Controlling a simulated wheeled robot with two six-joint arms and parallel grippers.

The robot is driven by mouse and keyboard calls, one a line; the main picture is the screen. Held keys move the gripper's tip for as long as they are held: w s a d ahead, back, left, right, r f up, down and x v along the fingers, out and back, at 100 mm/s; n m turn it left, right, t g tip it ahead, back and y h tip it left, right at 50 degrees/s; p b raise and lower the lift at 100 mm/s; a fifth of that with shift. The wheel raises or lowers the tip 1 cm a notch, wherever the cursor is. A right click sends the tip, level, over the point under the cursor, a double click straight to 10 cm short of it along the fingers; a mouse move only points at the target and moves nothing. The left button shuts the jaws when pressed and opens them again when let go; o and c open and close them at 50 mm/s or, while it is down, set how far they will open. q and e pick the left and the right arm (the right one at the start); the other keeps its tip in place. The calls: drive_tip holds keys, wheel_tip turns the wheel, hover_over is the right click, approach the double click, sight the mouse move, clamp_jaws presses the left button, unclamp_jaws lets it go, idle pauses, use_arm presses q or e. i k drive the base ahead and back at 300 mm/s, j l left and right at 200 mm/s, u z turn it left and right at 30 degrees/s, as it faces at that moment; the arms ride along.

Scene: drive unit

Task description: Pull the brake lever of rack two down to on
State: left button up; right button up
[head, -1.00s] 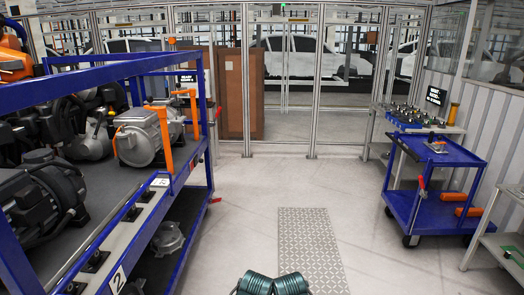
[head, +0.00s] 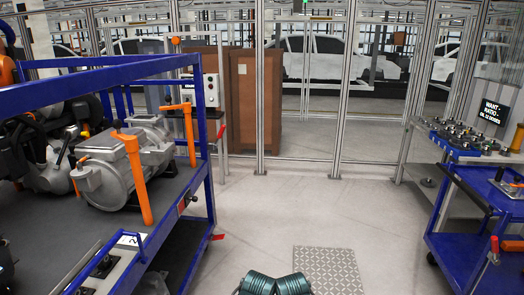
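The blue rack (head: 208,205) stands on the left with grey and black drive units on its deck. An upper small red lever (head: 221,132) shows beside its far right post, pointing up at a slant. A lower small red piece (head: 217,237) sticks out near the floor at the rack's far right leg. I cannot tell for sure which is the brake lever, and no on or off marking is legible.
A silver drive unit (head: 122,165) sits between orange uprights (head: 137,180). A blue cart (head: 470,262) with a red handle (head: 494,246) stands at right. A glazed fence (head: 300,120) closes the back. The floor (head: 255,205) between rack and cart is clear, with a patterned plate (head: 330,270).

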sight(224, 127)
drive_tip(key=i+j+u, duration=0.2)
drive_tip(key=i, duration=0.55)
drive_tip(key=i+j+u, duration=0.2)
drive_tip(key=i, duration=0.55)
drive_tip(key=i+l+z, duration=0.1)
drive_tip(key=i, duration=0.9)
drive_tip(key=i+l, duration=0.15)
drive_tip(key=i, duration=0.9)
drive_tip(key=k+z, duration=0.05)
